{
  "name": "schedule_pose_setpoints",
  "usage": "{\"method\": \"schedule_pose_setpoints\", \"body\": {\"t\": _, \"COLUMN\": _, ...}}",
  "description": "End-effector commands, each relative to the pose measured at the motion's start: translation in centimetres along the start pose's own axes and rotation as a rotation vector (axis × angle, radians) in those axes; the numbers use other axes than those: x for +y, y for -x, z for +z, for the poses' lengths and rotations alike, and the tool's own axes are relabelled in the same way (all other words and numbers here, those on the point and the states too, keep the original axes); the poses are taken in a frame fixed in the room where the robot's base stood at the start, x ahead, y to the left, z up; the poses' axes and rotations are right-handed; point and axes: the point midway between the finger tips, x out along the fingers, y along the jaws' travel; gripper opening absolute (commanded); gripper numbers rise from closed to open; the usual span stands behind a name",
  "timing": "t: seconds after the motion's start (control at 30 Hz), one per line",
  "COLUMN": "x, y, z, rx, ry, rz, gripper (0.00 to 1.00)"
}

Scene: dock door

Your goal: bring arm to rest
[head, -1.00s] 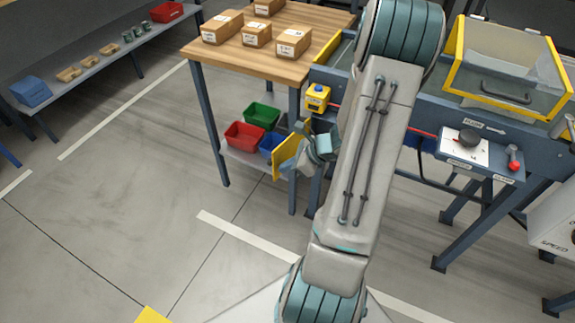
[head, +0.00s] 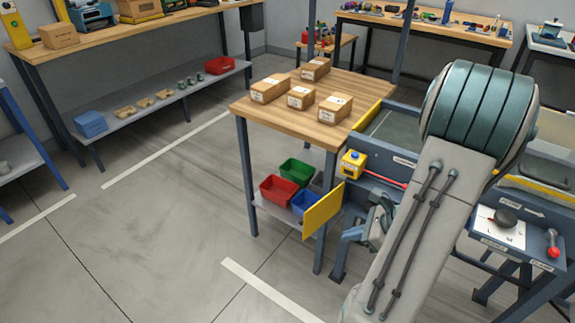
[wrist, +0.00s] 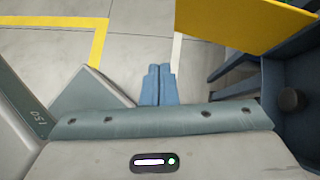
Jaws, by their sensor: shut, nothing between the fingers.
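My gripper shows in the wrist view (wrist: 160,85), its two blue fingers together with nothing between them. Beyond the fingertips is bare grey floor with a white line. In the head view my arm reaches down the right side, and its big teal joint and grey link cover part of the conveyor bench. The gripper end is partly hidden beside that link, low near the yellow panel (head: 323,209), and its fingers do not show clearly there.
A wooden table (head: 247,107) carries several cardboard boxes (head: 270,88). Red (head: 279,189), green (head: 296,170) and blue (head: 305,202) bins sit on its lower shelf. The bench's control panel has a red-knobbed lever (head: 552,243). Open floor (head: 150,235) lies to the left.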

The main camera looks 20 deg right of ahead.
Motion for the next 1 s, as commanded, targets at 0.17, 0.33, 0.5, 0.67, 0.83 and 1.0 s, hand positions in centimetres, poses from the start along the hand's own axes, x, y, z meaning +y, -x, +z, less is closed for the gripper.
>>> {"method": "schedule_pose_setpoints", "body": {"t": 0.17, "x": 0.2, "y": 0.1, "z": 0.7, "rx": 0.006, "ry": 0.028, "rz": 0.011, "gripper": 0.0}}
{"method": "schedule_pose_setpoints", "body": {"t": 0.33, "x": 2.1, "y": 1.1, "z": 5.9, "rx": 0.063, "ry": 0.271, "rz": 0.105, "gripper": 0.0}}
{"method": "schedule_pose_setpoints", "body": {"t": 0.5, "x": 6.2, "y": 2.9, "z": 13.1, "rx": 0.155, "ry": 0.702, "rz": 0.264, "gripper": 0.0}}
{"method": "schedule_pose_setpoints", "body": {"t": 0.67, "x": 9.9, "y": 5.3, "z": 18.5, "rx": 0.237, "ry": 1.118, "rz": 0.399, "gripper": 0.0}}
{"method": "schedule_pose_setpoints", "body": {"t": 0.83, "x": 13.5, "y": 8.4, "z": 23.3, "rx": 0.321, "ry": 1.559, "rz": 0.515, "gripper": 0.0}}
{"method": "schedule_pose_setpoints", "body": {"t": 1.0, "x": 16.2, "y": 11.7, "z": 27.2, "rx": 0.402, "ry": 1.967, "rz": 0.596, "gripper": 0.0}}
